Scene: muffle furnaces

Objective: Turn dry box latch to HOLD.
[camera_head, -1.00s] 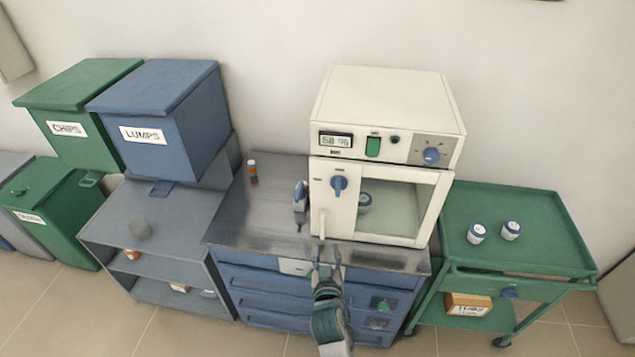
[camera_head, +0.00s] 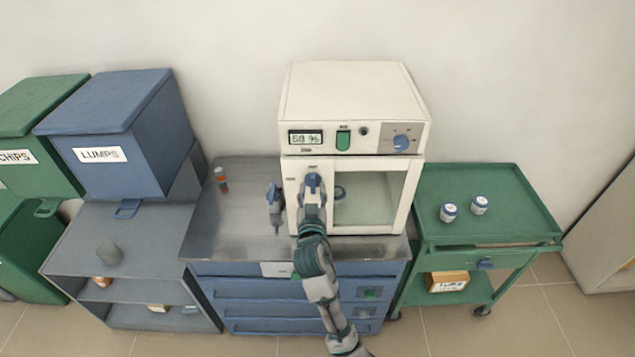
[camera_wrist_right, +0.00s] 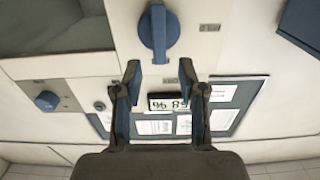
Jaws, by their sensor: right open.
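The dry box (camera_head: 352,110) is a cream cabinet on the metal bench with a glass door. Its latch (camera_head: 313,180) is a blue knob at the door's upper left, partly covered by my right gripper (camera_head: 312,192). In the right wrist view, where the box appears upside down, the latch (camera_wrist_right: 158,32) is a round blue knob with a raised bar standing vertical in the picture. My right gripper (camera_wrist_right: 160,72) is open and empty there, with its fingertips apart below the knob, not around it. Small labels beside the knob are too small to read. My left gripper is out of view.
A blue-grey handheld tool (camera_head: 274,205) stands left of the door, close to my right arm. A green cart (camera_head: 490,225) with two jars stands right. Blue and green bins are left.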

